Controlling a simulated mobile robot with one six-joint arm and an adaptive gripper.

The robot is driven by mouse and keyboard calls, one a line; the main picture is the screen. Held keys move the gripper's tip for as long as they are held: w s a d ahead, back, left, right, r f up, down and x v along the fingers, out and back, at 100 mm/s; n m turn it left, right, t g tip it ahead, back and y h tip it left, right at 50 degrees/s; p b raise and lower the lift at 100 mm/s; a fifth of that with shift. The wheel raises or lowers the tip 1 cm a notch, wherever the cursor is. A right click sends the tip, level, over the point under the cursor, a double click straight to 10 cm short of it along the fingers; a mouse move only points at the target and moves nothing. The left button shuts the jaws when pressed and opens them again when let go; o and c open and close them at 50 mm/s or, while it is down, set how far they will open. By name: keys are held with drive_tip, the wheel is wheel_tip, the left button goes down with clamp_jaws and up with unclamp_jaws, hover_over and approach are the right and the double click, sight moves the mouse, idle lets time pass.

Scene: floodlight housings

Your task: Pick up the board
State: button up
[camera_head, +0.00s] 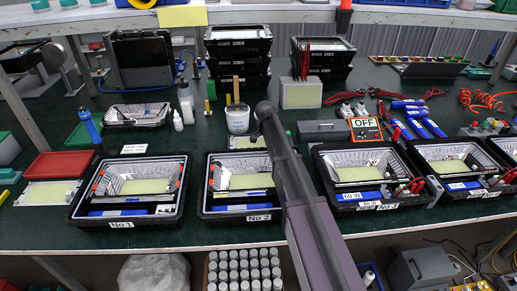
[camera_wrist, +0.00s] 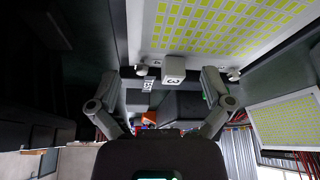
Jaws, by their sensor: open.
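In the wrist view, a board (camera_wrist: 215,28) with rows of yellow LED patches on white fills the top right, close by. A small grey block marked 3 (camera_wrist: 174,68) sits at its edge. My gripper (camera_wrist: 160,82) is open, with its fingers spread on either side of this block and nothing visibly held. I cannot tell whether the fingers touch anything. A second yellow-patched board (camera_wrist: 286,122) shows at the right. In the head view, a yellow board (camera_head: 301,94) stands at the back, and another (camera_head: 247,142) lies partly hidden behind my arm. My gripper is hidden there.
Black housings No 1 (camera_head: 130,217), No 2 (camera_head: 222,208) and No 3 (camera_head: 335,203) line the front, with yellow panels inside. A white cup (camera_head: 237,121), an OFF sign (camera_head: 366,129) and blue-handled tools (camera_head: 410,104) stand behind. A red tray (camera_head: 60,165) is at left.

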drive_tip(key=shift+d, duration=0.1)
idle(0.5)
drive_tip(key=c, duration=1.3)
drive_tip(key=shift+r, duration=0.1)
wheel_tip(320, 180, up, 10)
drive_tip(key=p, duration=1)
drive_tip(key=shift+f, duration=0.2)
drive_tip(key=shift+r, duration=0.15)
drive_tip(key=shift+r+p, duration=3.65)
drive_tip(key=shift+p, duration=0.15)
